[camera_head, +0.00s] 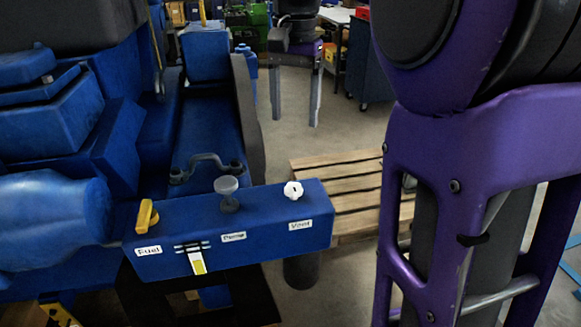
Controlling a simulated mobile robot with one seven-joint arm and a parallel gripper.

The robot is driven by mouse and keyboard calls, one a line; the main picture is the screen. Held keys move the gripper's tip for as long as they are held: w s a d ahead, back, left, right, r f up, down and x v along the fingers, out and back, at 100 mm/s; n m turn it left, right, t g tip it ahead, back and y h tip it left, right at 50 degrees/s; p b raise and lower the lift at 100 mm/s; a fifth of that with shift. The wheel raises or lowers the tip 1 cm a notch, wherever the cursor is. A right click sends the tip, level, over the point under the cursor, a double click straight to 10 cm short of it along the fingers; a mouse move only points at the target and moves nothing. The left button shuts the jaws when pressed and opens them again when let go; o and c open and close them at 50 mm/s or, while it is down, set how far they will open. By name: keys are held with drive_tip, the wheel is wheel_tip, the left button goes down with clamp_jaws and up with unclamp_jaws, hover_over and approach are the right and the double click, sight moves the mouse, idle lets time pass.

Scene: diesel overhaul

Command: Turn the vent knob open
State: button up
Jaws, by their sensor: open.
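The vent knob (293,190) is a small white lobed knob with a dark mark at its centre. It sits on top of a blue box (270,215), near its right end, above a white label (300,225) reading "Vent". Nothing touches or covers the knob. Whether it is open or closed cannot be told.
On the same box stand a yellow fuel lever (147,216) at the left and a grey pump knob (227,185) in the middle. Blue engine parts (50,120) crowd the left. A wooden pallet (345,190) lies behind the box.

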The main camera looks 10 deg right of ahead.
sight(293, 187)
wheel_tip(293, 187, down, 17)
drive_tip(key=b, duration=0.3)
drive_tip(key=shift+r, duration=0.1)
clamp_jaws()
idle(0.4)
